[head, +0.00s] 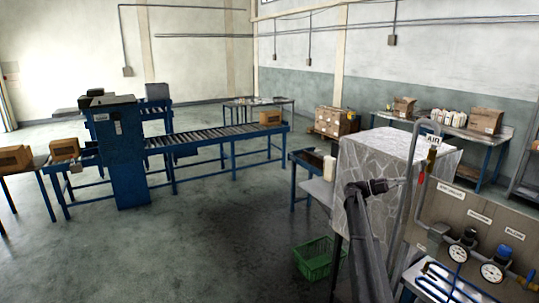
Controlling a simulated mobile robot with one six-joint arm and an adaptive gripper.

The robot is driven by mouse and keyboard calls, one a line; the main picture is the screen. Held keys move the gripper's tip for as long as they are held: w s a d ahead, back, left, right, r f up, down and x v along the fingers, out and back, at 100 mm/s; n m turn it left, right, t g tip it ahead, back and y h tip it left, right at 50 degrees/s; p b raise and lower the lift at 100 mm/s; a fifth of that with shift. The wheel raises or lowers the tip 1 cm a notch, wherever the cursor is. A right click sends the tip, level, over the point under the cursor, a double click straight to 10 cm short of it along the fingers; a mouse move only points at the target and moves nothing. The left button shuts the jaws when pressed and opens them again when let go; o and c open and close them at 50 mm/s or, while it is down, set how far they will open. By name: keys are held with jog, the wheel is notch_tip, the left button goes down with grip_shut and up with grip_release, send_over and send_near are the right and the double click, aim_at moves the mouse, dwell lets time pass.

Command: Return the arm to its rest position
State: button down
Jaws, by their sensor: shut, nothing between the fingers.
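My dark arm (368,245) stands folded at the lower right, with a bent joint at its top. I cannot make out my gripper or its fingertips. The arm is in front of a box-shaped stand with a white, cracked-stone pattern (385,165). No object held by the arm can be seen.
To the right are a gauge panel (480,220), a bent grey pipe (408,190) and blue tubing (440,284). A green crate (314,260) lies on the floor near the arm. A blue roller conveyor (215,140) with cartons crosses the middle. A bench (450,131) stands at the back right. Floor at left front is clear.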

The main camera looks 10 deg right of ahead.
jog(key=w+a+f+n+t+y+b, duration=0.2)
jog(key=w+a+n+t+y, duration=0.15)
jog(key=a+n+t, duration=0.7)
jog(key=w+a+f+n+t+y+b, duration=0.25)
jog(key=w+a+n+t, duration=0.35)
jog(key=n+t, duration=0.75)
jog(key=s+a+f+n+t+y+b, duration=0.1)
jog(key=s+a+f+n+y, duration=0.1)
jog(key=a+f+n+y, duration=0.35)
jog(key=s+a+f+n+t+y+b, duration=0.1)
jog(key=s+a+f+n+y+b, duration=0.1)
jog(key=a+f+y, duration=0.7)
jog(key=s+a+f+n+g+y+b, duration=0.2)
jog(key=s+a+f+n+g+b, duration=0.15)
jog(key=s+a+f+g, duration=0.9)
jog(key=s+f+n+g+h+b, duration=0.1)
jog(key=s+f+g, duration=0.1)
jog(key=s, duration=1)
jog(key=s+f+g+h+b, duration=0.1)
jog(key=s+f+g, duration=0.2)
jog(key=s, duration=0.9)
notch_tip(320, 180, down, 2)
jog(key=shift+s+n, duration=0.2)
jog(key=shift+n, duration=0.2)
